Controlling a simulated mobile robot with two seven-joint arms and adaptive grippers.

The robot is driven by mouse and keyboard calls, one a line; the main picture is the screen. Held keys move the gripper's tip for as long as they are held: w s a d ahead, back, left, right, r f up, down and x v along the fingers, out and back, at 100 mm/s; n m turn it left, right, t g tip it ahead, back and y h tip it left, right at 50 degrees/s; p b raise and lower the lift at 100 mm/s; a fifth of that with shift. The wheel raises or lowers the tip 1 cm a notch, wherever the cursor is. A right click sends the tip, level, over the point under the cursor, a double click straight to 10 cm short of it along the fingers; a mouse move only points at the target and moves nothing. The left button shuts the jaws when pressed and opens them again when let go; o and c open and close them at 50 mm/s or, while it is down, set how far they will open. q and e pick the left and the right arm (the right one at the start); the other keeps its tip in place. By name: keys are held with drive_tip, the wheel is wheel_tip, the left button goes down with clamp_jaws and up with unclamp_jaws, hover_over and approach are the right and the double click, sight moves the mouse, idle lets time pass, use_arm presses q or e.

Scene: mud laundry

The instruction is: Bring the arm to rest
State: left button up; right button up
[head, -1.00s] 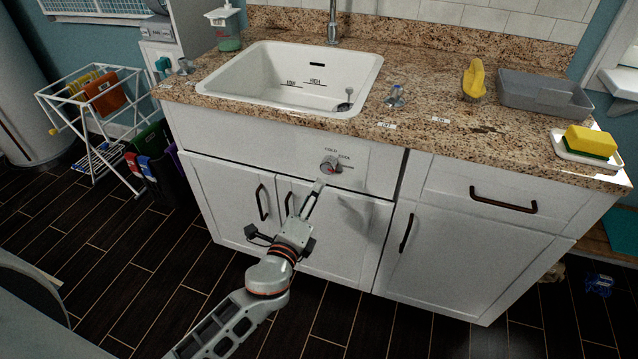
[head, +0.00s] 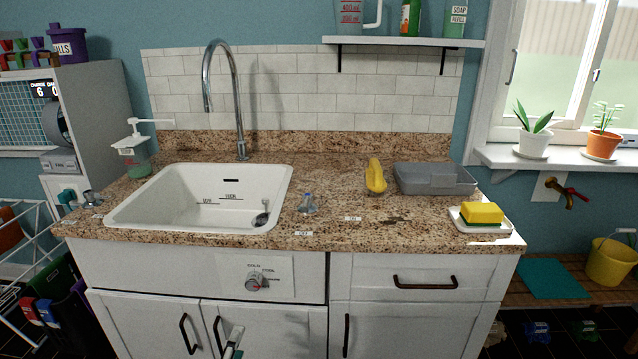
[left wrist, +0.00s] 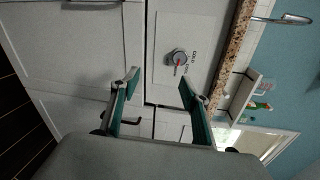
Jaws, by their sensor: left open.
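My left gripper (head: 233,343) shows only by its tip at the bottom edge of the head view, below the dial and in front of the lower cabinet doors. In the left wrist view its two green-lined fingers (left wrist: 160,84) are spread apart with nothing between them. The round grey temperature dial (head: 256,282) with a red mark sits on the white panel under the sink. The dial also shows in the left wrist view (left wrist: 178,57), beyond the fingertips and apart from them. Most of my left arm is hidden below the head view. My right gripper is not in view.
The granite counter (head: 330,215) holds a white sink (head: 130,212), a yellow object (head: 375,177), a grey tub (head: 435,180) and a sponge (head: 482,212) on a dish. Cabinet handles (head: 425,282) stick out in front. A drying rack (head: 25,265) stands at left.

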use_arm(q)
drive_tip(key=s+f+n+g+p, duration=0.1)
drive_tip(key=s+f+n+g, duration=0.1)
drive_tip(key=s+n, duration=0.3)
drive_tip(key=s+f+n+g+h+p, duration=0.1)
drive_tip(key=s+f+n+g, duration=0.1)
drive_tip(key=s+f+n, duration=0.3)
drive_tip(key=s+d+f+n+g+h+p, duration=0.1)
drive_tip(key=s+f+n, duration=0.3)
drive_tip(key=s, duration=0.8)
drive_tip(key=shift+f+n+g+p, duration=0.2)
drive_tip(key=shift+n+g+p, duration=0.25)
drive_tip(key=shift+n, duration=0.25)
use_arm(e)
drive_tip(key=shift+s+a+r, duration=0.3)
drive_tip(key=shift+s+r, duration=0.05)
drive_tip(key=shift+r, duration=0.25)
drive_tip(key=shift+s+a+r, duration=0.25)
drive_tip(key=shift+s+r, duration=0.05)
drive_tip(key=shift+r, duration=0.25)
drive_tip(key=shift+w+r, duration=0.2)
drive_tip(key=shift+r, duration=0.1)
